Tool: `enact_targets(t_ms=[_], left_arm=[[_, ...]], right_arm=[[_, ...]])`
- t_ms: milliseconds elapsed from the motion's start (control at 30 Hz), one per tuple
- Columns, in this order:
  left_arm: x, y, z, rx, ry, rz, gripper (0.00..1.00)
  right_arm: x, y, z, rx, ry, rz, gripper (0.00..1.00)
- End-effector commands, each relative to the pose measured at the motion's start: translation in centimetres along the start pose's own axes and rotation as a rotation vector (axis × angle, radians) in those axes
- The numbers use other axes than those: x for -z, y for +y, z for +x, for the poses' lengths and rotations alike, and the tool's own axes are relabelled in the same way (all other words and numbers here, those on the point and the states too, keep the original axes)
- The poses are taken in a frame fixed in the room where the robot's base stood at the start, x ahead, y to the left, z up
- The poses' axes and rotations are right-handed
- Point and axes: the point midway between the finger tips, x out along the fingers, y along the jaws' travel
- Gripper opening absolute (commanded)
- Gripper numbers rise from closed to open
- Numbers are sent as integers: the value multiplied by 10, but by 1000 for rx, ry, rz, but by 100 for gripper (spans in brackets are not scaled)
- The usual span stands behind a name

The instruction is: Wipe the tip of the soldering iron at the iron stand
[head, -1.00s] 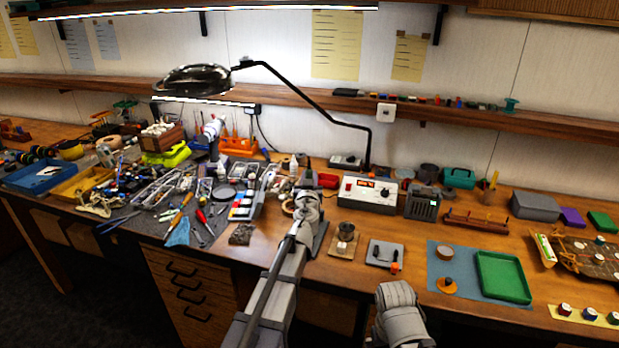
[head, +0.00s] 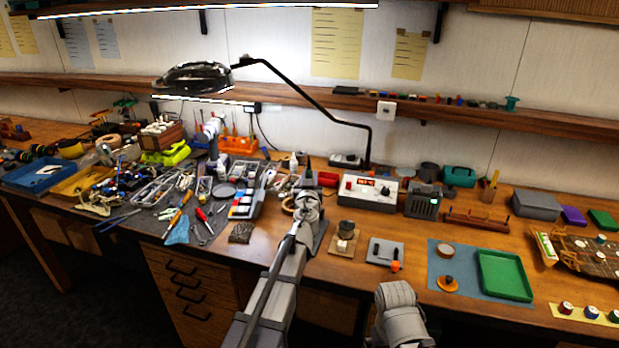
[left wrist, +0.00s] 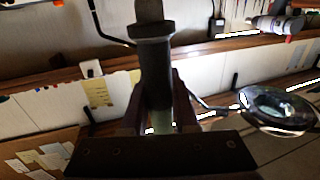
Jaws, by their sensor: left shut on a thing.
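My left gripper (head: 308,192) is at the middle of the bench, left of the power unit. In the left wrist view my left gripper (left wrist: 156,105) is shut on the soldering iron's dark, collared handle (left wrist: 152,62). In the head view a dark upright piece of the soldering iron (head: 308,170) shows above the gripper. Its tip cannot be made out clearly. A small dark cup on a tan base (head: 346,230), which looks like part of the iron stand, sits to the right of the gripper, apart from it. My right gripper is out of view; only part of that arm shows.
A power unit (head: 367,191) with a red display stands behind the cup. A grey plate (head: 385,252) with an orange knob and a green tray (head: 503,276) lie to the right. Tools crowd the mat on the left. The lamp (head: 194,79) hangs above.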

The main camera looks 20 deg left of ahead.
Motion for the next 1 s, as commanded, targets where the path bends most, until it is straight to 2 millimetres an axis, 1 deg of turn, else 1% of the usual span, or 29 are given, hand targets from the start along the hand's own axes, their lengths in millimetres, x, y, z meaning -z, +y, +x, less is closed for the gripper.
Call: enact_targets(t_ms=[1000], left_arm=[[-6,0,0,0,0,0,0]], right_arm=[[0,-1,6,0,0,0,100]])
